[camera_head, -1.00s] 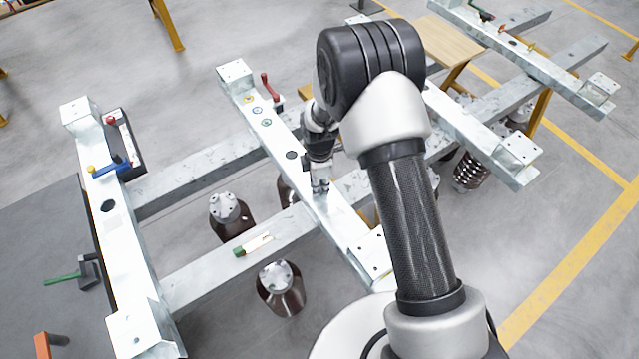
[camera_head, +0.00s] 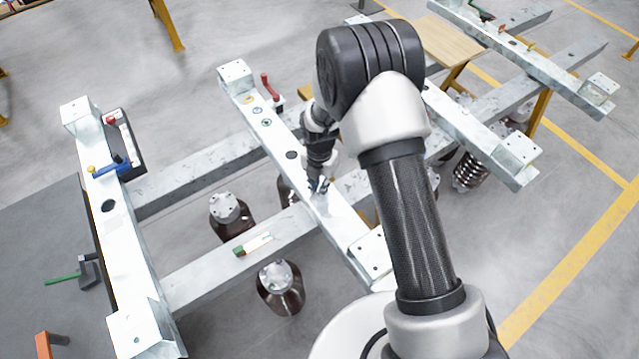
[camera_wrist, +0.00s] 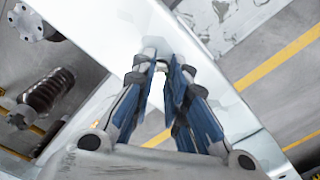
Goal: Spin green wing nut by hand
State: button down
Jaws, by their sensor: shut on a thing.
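My gripper (camera_head: 318,186) points down at the top of the middle galvanized beam (camera_head: 345,222) in the head view. In the wrist view, its blue-padded fingers (camera_wrist: 163,70) come close together over the white beam face (camera_wrist: 125,25). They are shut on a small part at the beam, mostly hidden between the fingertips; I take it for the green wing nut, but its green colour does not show. Small yellow, blue and green rings (camera_head: 266,122) lie farther up the same beam.
A red-handled tool (camera_head: 269,86) stands beside the beam's far end. Dark ribbed insulators (camera_head: 280,285) hang below the frame. A cross beam (camera_head: 225,258) carries a small green-ended piece (camera_head: 239,251). A left beam (camera_head: 120,235) holds a blue-handled tool (camera_head: 108,169).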

jog(key=n, duration=0.6)
jog(key=shift+s+f, duration=0.1)
jog(key=shift+f, duration=0.05)
jog(key=shift+n, duration=0.3)
jog(key=c, duration=0.9)
grip_release()
jog(key=shift+c, duration=0.2)
notch_tip(320, 180, up, 12)
dwell(0.3)
